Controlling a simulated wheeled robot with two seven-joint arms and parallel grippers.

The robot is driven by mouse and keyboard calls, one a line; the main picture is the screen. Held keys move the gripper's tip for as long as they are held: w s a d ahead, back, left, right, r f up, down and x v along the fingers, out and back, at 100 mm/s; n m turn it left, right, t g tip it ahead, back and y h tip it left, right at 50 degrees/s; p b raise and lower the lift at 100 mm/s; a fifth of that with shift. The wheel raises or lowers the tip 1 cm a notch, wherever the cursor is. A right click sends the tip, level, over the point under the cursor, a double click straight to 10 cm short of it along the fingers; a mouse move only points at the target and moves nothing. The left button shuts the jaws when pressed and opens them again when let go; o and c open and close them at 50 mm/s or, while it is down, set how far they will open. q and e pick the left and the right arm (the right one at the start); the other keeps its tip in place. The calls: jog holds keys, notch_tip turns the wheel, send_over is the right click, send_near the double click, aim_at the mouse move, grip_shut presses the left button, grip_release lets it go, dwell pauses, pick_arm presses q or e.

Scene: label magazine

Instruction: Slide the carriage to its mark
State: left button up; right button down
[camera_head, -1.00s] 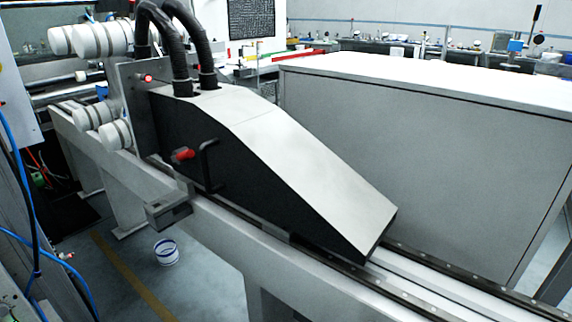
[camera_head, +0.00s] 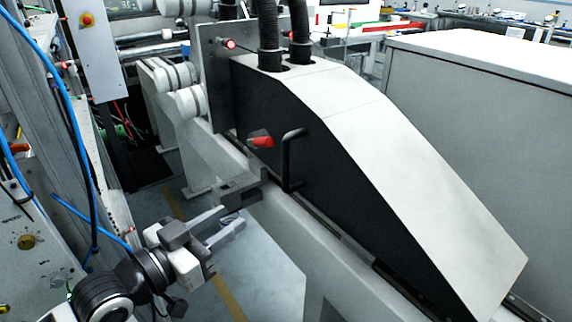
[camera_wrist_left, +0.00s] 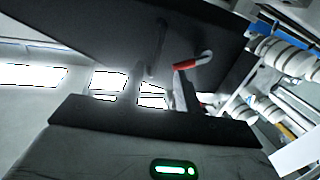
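The carriage (camera_head: 440,220), a wedge with a pale sloping top and black side, sits on the rail (camera_head: 385,285). Its black upright handle (camera_head: 287,160) and a red-tipped lever (camera_head: 262,142) are on the near side. In the left wrist view the carriage's dark side (camera_wrist_left: 110,30), handle (camera_wrist_left: 157,48) and red lever (camera_wrist_left: 195,62) show ahead of the fingers. My left gripper (camera_head: 226,230) is open and empty, low and left of the handle, apart from it. The right gripper is out of view. I cannot make out the mark.
Two black hoses (camera_head: 268,40) rise from the carriage top. A large grey cabinet (camera_head: 465,120) stands behind. Blue cables (camera_head: 70,110) hang at the left.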

aim_at(283, 167)
pick_arm(q)
jog(key=shift+m+h, duration=0.3)
jog(key=shift+m, duration=0.1)
jog(key=r+x, duration=0.1)
jog(key=x, duration=0.4)
jog(key=r+x, duration=0.1)
jog(key=x, duration=0.5)
jog(key=p+x, duration=0.1)
jog(key=x, duration=0.4)
jog(key=shift+w+a+r, duration=0.2)
jog(key=shift+w+r, duration=0.2)
jog(key=shift+w, duration=0.1)
grip_shut()
